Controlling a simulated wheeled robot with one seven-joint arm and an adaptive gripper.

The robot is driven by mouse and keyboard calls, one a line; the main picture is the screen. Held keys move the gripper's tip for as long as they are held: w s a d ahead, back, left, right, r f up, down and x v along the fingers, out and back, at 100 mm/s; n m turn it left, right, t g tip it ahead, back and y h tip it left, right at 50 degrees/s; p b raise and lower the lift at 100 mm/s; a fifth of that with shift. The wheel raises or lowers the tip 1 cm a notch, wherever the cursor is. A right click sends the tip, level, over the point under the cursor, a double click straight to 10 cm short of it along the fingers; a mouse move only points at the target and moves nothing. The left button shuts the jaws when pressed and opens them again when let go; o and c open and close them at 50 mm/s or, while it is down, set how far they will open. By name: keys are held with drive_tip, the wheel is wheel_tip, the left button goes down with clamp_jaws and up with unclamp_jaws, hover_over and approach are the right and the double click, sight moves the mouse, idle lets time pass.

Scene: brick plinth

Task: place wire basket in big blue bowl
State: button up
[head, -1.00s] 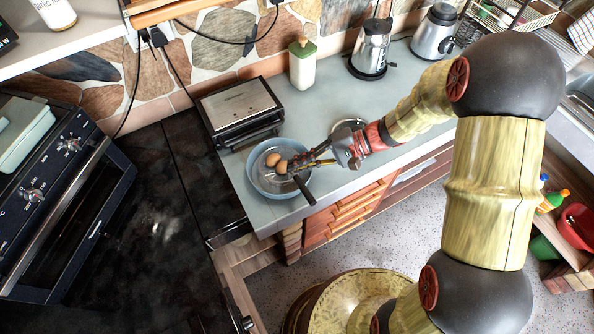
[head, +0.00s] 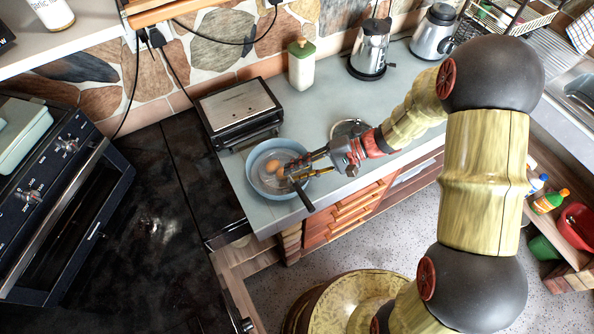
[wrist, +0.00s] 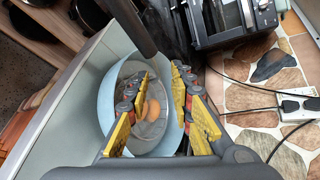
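The big blue bowl (head: 254,184) stands on the grey counter. The wire basket (wrist: 148,130), a round mesh strainer, sits inside it, and its dark handle (head: 302,196) reaches out over the bowl's rim toward the counter's front edge. A brown egg (wrist: 152,109) shows in the basket. My gripper (head: 290,172) is above the right side of the bowl. In the wrist view its two yellow-padded fingers (wrist: 161,74) are spread apart with nothing clasped between them. The fingers hide part of the basket and bowl.
A sandwich press (head: 240,110) stands just behind the bowl. A green-topped bottle (head: 302,65) and a metal coffee maker (head: 370,50) are farther back. A black stovetop (head: 150,220) is to the left. Bare counter (head: 330,110) lies behind my gripper.

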drive_tip(key=v, duration=1.2)
drive_tip(key=s+d+r+n+t+h, duration=0.1)
drive_tip(key=s+d+r+t+h, duration=0.3)
drive_tip(key=r, duration=0.5)
drive_tip(key=s+d+r+n+t+h, duration=0.1)
drive_tip(key=s+d+r+t+h, duration=0.3)
drive_tip(key=s+d+r+h, duration=0.2)
drive_tip(key=s+r+h, duration=0.2)
drive_tip(key=s+r, duration=0.2)
drive_tip(key=s, duration=0.1)
drive_tip(key=shift+s+d+h+p, duration=0.25)
drive_tip(key=shift+d+h+p, duration=0.05)
drive_tip(key=shift+d+p, duration=0.05)
wheel_tip(320, 180, down, 7)
drive_tip(key=b, duration=0.6)
drive_tip(key=shift+r+b, duration=0.25)
drive_tip(key=shift+b, duration=0.15)
